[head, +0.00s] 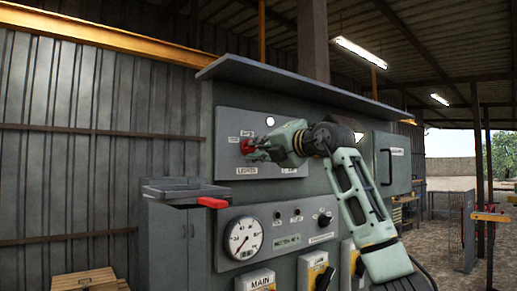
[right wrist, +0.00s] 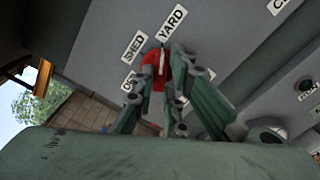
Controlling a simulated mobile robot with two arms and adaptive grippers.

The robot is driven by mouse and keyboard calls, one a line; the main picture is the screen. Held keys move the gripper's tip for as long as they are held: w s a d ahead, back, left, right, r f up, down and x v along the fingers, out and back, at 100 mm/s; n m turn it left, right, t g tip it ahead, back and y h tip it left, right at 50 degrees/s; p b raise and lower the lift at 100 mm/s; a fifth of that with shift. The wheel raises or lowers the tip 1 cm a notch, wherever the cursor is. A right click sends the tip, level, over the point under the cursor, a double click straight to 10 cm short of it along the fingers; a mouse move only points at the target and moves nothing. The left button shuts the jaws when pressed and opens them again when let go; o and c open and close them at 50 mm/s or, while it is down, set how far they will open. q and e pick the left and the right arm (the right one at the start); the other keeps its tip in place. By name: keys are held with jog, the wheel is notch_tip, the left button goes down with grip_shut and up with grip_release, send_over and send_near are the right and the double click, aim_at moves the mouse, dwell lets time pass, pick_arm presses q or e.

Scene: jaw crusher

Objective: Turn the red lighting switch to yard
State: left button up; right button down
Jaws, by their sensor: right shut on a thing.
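The red lighting switch (head: 246,146) is on the upper grey panel, above a label that reads LIGHTS. It also shows in the right wrist view (right wrist: 152,66), below labels reading SHED (right wrist: 134,46) and YARD (right wrist: 171,22). A further label beside it is partly hidden by a finger. My right gripper (head: 254,148) is at the switch, its fingers on both sides of the red knob, shut on it. The fingers cover part of the knob, and I cannot tell exactly which label it points to. My left gripper is not in view.
Below are a round gauge (head: 243,239), a black knob (head: 325,220) and yellow-plated switches such as MAIN (head: 261,281). A grey tray-like ledge (head: 180,190) with a red piece juts out at left. A grey door box (head: 392,160) with a black handle stands right of my arm.

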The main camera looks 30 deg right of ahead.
jog(key=shift+f, duration=0.1)
jog(key=c, duration=1.8)
grip_release()
jog(key=shift+o, duration=0.2)
jog(key=shift+s, duration=0.1)
jog(key=s+d, duration=0.1)
jog(key=s, duration=1)
jog(key=shift+s, duration=0.4)
